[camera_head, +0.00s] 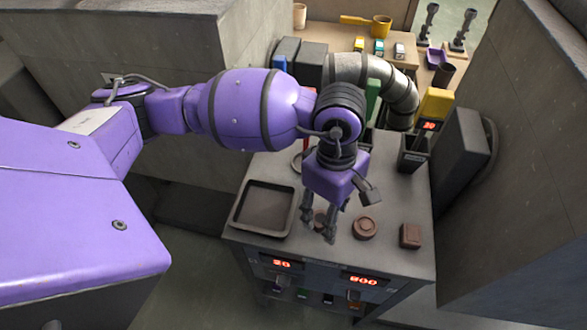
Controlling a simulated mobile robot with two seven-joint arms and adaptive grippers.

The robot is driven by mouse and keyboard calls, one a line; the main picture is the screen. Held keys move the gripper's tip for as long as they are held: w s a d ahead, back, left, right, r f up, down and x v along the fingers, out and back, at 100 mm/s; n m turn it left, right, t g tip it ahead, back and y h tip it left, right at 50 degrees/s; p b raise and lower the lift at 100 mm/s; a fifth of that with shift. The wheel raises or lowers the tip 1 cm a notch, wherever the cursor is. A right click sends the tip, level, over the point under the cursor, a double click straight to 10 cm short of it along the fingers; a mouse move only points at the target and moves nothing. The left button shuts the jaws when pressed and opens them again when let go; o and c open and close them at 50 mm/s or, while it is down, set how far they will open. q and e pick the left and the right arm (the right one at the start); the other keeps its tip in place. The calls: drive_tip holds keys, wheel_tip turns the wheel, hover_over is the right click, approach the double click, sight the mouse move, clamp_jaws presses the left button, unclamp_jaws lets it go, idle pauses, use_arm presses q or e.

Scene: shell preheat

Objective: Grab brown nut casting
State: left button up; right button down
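My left gripper (319,222) points down over the grey heater table (285,172), its fingers apart. A small brown piece (320,217) shows between and behind the fingers, mostly hidden; I cannot tell its shape or whether the fingers touch it. To the right lies a round brown casting (365,227) with a raised centre. Further right is a blocky brown casting (410,236). I cannot tell for certain which piece is the nut casting. My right gripper is not in view.
A dark square tray (240,222) sits at the table's left. A black open box (413,155) stands at the back right. Displays (364,281) are on the table's front. A wooden bench (340,38) with a yellow pan (380,25) is behind. Concrete walls flank the table.

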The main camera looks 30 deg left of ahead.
sight(322, 215)
use_arm(q)
drive_tip(key=shift+w+a+r+t+y, duration=0.2)
drive_tip(key=shift+w+a+t+y, duration=0.3)
drive_tip(key=shift+w+a, duration=0.75)
wheel_tip(322, 215, down, 7)
drive_tip(key=shift+w+a+p, duration=0.15)
drive_tip(key=shift+p, duration=0.15)
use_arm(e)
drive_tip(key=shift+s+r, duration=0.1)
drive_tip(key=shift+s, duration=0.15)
use_arm(q)
drive_tip(key=shift+c, duration=0.3)
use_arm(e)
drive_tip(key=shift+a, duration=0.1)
use_arm(q)
drive_tip(key=c, duration=1.2)
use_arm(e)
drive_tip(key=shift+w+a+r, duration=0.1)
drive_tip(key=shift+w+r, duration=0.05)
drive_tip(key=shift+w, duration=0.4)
use_arm(q)
drive_tip(key=shift+r, duration=0.2)
